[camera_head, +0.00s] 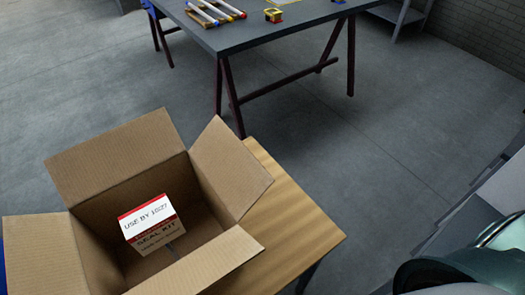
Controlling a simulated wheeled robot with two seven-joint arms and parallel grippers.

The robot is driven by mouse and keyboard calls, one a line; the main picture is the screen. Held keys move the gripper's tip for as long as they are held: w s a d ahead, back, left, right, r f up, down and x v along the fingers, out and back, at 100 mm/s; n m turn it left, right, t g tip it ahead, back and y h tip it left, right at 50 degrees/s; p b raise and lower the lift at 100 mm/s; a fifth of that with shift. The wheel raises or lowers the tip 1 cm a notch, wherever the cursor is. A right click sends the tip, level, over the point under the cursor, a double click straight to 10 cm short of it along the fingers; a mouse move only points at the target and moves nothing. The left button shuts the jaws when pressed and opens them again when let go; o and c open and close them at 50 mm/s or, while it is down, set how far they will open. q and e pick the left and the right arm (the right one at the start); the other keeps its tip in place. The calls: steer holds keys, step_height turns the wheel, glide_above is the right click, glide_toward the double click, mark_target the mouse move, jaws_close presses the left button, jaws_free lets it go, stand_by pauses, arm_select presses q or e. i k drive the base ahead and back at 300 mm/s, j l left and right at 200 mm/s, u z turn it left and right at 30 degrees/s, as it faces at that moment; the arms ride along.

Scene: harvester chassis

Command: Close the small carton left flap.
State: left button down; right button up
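An open brown carton (200,209) stands on a small wooden table at the lower left. All its flaps are spread outward. Its left flap (38,256) leans out at the left edge of the picture. The back flap (115,155), right flap (230,166) and front flap (205,266) are also open. A small box (151,221) with a white top, red bands and the print "SEAL KIT" and "USE BY" sits inside the carton. Neither of my grippers shows in this view.
The wooden table (292,222) has bare top to the right of the carton. A dark workbench (290,20) behind holds several marker-like sticks (215,12) and a yellow tape measure (273,15). Open grey floor (400,140) lies between. A rounded grey-green object fills the lower right corner.

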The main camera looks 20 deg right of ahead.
mark_target(238, 179)
steer(key=k+l+u, duration=0.15)
steer(key=l, duration=0.25)
steer(key=k+l+u, duration=0.2)
steer(key=l, duration=0.2)
steer(key=k+l+u, duration=0.15)
steer(key=k+l, duration=0.1)
steer(key=l, duration=0.1)
